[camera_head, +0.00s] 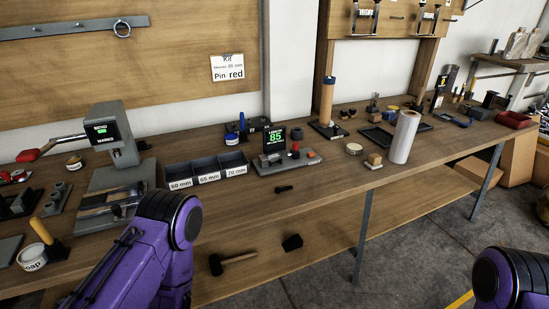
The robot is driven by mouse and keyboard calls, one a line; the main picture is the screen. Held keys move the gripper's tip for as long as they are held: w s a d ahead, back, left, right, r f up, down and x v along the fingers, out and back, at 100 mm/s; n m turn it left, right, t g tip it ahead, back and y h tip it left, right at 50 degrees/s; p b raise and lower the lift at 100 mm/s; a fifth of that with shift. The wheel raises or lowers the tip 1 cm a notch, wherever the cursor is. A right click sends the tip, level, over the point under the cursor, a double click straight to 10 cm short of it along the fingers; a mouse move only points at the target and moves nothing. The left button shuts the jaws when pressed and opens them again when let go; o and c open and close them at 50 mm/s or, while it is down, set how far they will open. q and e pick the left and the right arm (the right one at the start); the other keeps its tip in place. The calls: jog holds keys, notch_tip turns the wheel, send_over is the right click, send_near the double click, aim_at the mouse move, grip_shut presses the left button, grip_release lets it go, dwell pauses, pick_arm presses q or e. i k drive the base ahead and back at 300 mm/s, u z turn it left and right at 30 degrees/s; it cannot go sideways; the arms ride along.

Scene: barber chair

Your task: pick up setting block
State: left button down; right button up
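I cannot tell for sure which object is the setting block. Three dark bins (205,170) labelled 60 mm, 65 mm and 70 mm stand mid-bench, and I make out no block in them. Just right of them is a grey fixture (287,166) with a green display (275,139) reading 85 and a red knob. A small dark piece (284,188) lies in front of the fixture. A small wooden block (373,161) stands farther right. Purple links of my arms show at bottom left and bottom right; both grippers are out of view.
A press-like machine (118,150) with a red-handled lever stands left, a tub (32,257) in front of it. A white roll (404,137) and a tan cylinder (327,102) stand upright to the right. A mallet (230,262) lies on the lower shelf. Bare bench front lies between.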

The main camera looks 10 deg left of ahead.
aim_at(272, 158)
jog(key=u, duration=0.55)
jog(key=k, duration=1.3)
jog(key=z, duration=0.1)
jog(key=i, duration=0.5)
jog(key=z, duration=0.95)
jog(key=i, duration=0.9)
jog(key=u, duration=0.5)
jog(key=i, duration=0.7)
jog(key=u, duration=0.65)
